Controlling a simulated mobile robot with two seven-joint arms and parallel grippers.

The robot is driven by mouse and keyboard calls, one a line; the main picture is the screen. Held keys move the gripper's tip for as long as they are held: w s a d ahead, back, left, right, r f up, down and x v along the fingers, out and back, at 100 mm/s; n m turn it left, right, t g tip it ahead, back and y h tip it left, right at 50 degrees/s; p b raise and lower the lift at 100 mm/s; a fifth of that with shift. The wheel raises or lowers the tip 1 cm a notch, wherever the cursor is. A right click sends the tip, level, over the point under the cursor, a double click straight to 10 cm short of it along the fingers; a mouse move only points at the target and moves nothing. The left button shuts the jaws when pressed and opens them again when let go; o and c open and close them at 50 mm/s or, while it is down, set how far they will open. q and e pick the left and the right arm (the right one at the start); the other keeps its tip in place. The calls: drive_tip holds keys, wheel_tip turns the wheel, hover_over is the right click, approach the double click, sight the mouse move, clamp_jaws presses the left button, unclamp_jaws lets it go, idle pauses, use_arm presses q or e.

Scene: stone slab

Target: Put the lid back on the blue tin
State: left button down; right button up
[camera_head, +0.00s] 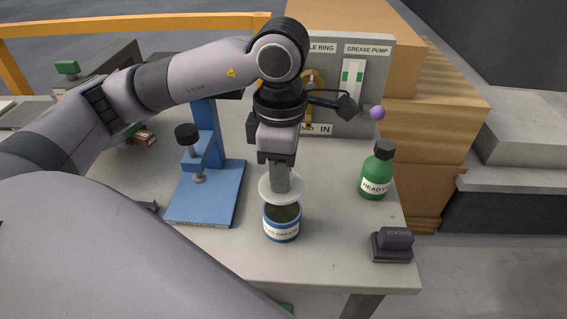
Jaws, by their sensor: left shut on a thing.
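The blue tin (281,228) stands upright near the middle front of the stone slab, with a pale label around it and dark contents showing at its open top. A pale round lid (266,190) is just above and behind the tin's mouth. My left gripper (280,178) points down and is shut on the lid's upper side. The lid covers part of the view of the tin's far rim. I cannot tell whether the lid touches the rim. My right gripper does not show.
A blue stand (210,205) with a black knob is left of the tin. A green bottle (376,175) and a dark grease block (392,245) are to the right. A grey panel (375,110) labelled grease pump stands behind. The slab's front (340,262) is clear.

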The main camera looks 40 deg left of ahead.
use_arm(q)
wheel_tip(320, 180, down, 4)
drive_tip(key=shift+b, duration=1.1)
drive_tip(key=shift+f+b, duration=0.7)
drive_tip(key=shift+b, duration=0.05)
drive_tip(key=shift+f+b, duration=0.15)
drive_tip(key=shift+b, duration=0.9)
idle(1.0)
idle(0.3)
drive_tip(key=shift+c, duration=2.2)
unclamp_jaws()
